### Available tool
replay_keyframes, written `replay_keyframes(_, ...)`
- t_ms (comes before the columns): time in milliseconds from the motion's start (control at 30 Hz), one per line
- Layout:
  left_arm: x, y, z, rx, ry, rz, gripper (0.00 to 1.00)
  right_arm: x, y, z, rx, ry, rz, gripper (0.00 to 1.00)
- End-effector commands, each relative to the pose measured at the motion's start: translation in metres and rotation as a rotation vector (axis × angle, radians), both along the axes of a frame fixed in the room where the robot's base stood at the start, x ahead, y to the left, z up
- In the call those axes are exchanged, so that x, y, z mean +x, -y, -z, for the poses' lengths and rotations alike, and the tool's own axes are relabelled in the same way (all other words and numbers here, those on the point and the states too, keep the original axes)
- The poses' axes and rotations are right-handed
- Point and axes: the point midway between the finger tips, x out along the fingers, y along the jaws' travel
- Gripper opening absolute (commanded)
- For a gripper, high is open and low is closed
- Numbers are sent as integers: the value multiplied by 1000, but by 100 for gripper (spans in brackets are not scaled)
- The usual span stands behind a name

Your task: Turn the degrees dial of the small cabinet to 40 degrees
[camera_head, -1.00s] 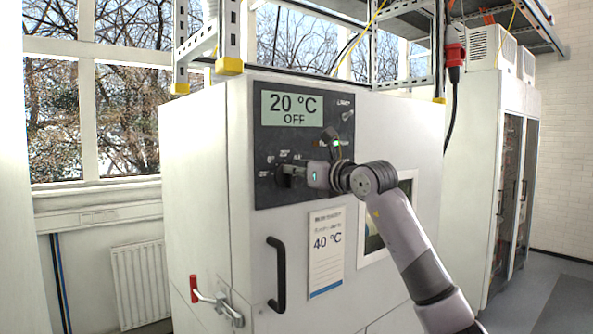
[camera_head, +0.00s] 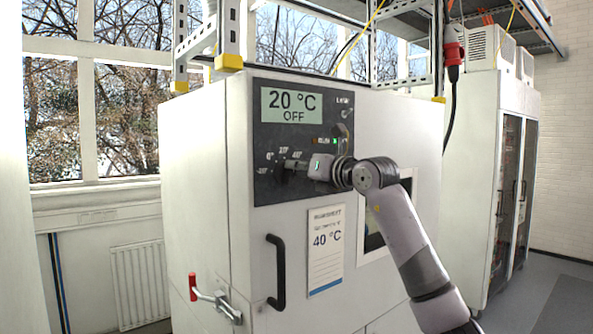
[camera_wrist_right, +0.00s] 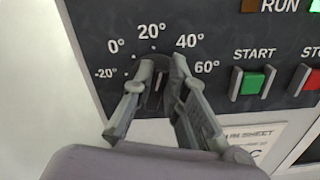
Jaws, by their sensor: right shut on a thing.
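The small cabinet (camera_head: 195,180) is a white box with a dark control panel (camera_head: 330,112). Its display (camera_head: 291,105) reads "20 °C OFF". The degrees dial (camera_wrist_right: 158,84) sits inside a printed scale from -20° to 60° in the right wrist view. My right gripper (camera_wrist_right: 162,64) is shut on the dial, one finger on each side. The fingers point up toward the marks around 20°; the dial's exact pointer is hard to make out between them. In the head view my right gripper (camera_head: 291,165) reaches the panel from the right and partly covers the dial. My left gripper is not in view.
A green START button (camera_wrist_right: 252,83) and a red stop button (camera_wrist_right: 308,80) lie right of the dial. Below the panel are a sheet reading "40 °C" (camera_head: 325,252), a black door handle (camera_head: 277,272) and a red-tipped latch (camera_head: 214,298).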

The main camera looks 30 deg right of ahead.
Motion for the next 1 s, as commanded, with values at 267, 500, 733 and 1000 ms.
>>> replay_keyframes(267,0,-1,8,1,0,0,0,0,4,2,210,-14,0,0)
replay_keyframes(500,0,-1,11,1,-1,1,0,0,6,3,333,-23,0,0)
replay_keyframes(733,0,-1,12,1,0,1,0,0,8,3,386,-27,0,0)
replay_keyframes(1000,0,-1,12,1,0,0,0,0,8,3,396,-28,1,0)
